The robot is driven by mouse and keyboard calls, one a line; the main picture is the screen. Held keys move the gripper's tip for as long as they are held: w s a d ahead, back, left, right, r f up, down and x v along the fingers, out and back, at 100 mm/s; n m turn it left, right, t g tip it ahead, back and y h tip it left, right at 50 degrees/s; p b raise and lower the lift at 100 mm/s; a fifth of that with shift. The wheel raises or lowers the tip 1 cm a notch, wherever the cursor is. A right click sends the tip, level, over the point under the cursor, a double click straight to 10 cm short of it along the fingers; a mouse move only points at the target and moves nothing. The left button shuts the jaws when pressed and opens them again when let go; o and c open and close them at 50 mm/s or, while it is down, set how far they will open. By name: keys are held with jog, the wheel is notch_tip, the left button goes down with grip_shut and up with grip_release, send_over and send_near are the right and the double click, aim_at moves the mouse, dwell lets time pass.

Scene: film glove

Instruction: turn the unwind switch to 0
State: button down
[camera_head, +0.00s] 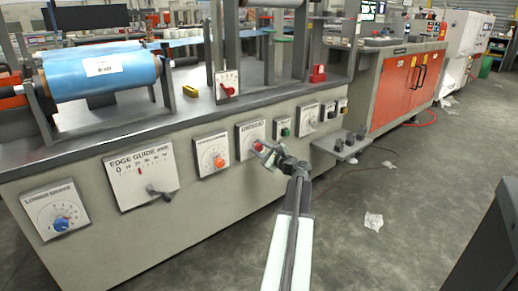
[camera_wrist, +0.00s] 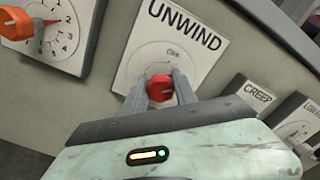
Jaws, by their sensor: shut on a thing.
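The unwind switch is a red knob (camera_wrist: 160,89) on a white panel (camera_wrist: 203,55) headed UNWIND in the wrist view. My gripper (camera_wrist: 161,86) has its two grey fingers on either side of the red knob, shut on it. Small marks stand above the dial, too small to read surely. The fingers hide the knob's sides, so I cannot tell its setting. In the head view my gripper (camera_head: 266,150) reaches the unwind panel (camera_head: 248,130) on the machine's front, with the red of the knob (camera_head: 260,145) just showing.
An orange knob (camera_wrist: 15,24) on a numbered dial is left of the unwind panel. The CREEP panel (camera_wrist: 254,97) is to its right. In the head view, the edge guide panel (camera_head: 140,178) with a lever is farther left. A small shelf (camera_head: 341,146) juts out at right.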

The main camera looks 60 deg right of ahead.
jog(key=n, duration=0.5)
jog(key=shift+f+n, duration=0.1)
jog(key=shift+n, duration=0.2)
jog(key=shift+a+f+n, duration=0.1)
jog(key=shift+n, duration=2.1)
jog(key=c, duration=1)
grip_release()
jog(key=v, duration=0.7)
jog(key=shift+s, duration=0.35)
jog(key=shift+a, duration=0.15)
